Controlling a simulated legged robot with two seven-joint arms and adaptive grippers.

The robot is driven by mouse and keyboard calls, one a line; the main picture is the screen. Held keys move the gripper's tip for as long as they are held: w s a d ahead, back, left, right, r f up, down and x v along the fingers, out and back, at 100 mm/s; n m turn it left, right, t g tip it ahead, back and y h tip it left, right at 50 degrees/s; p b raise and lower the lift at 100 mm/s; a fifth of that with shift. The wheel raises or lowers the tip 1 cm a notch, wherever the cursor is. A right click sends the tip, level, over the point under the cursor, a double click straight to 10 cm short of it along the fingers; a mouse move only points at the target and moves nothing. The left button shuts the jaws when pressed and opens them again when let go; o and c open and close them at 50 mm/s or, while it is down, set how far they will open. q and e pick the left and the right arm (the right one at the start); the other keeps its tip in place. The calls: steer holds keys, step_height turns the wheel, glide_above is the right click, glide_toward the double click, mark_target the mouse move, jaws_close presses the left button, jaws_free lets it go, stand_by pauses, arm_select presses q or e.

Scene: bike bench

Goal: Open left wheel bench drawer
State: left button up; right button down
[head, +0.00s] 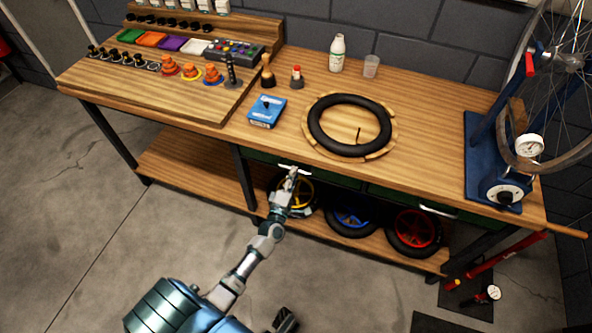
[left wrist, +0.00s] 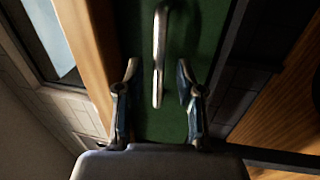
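The left wheel bench drawer has a green front (head: 262,157) under the bench top and looks shut. Its pale bar handle (head: 304,173) is partly hidden by my left gripper (head: 291,176). In the left wrist view the metal handle (left wrist: 159,50) runs upright over the green drawer front (left wrist: 198,35). My left gripper (left wrist: 158,82) is open there, one finger on each side of the handle's near end, with gaps visible on both sides. A dark piece at the bottom edge of the head view may be my right gripper (head: 285,320); its fingers are not clear.
A second green drawer with a handle (head: 438,211) is to the right. Wheels with yellow, blue (head: 352,219) and red (head: 416,230) hubs rest on the lower shelf (head: 185,172). A black tyre (head: 349,126) lies on the bench top. A dark bench leg (head: 244,178) stands left of the gripper.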

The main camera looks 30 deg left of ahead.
arm_select(q)
steer(key=shift+x, duration=1.2)
steer(key=shift+f, duration=0.1)
arm_select(e)
steer(key=shift+w+a+r+t, duration=0.1)
steer(key=shift+w+a+t, duration=0.2)
steer(key=shift+w, duration=0.2)
arm_select(q)
jaws_close()
steer(key=shift+s, duration=0.1)
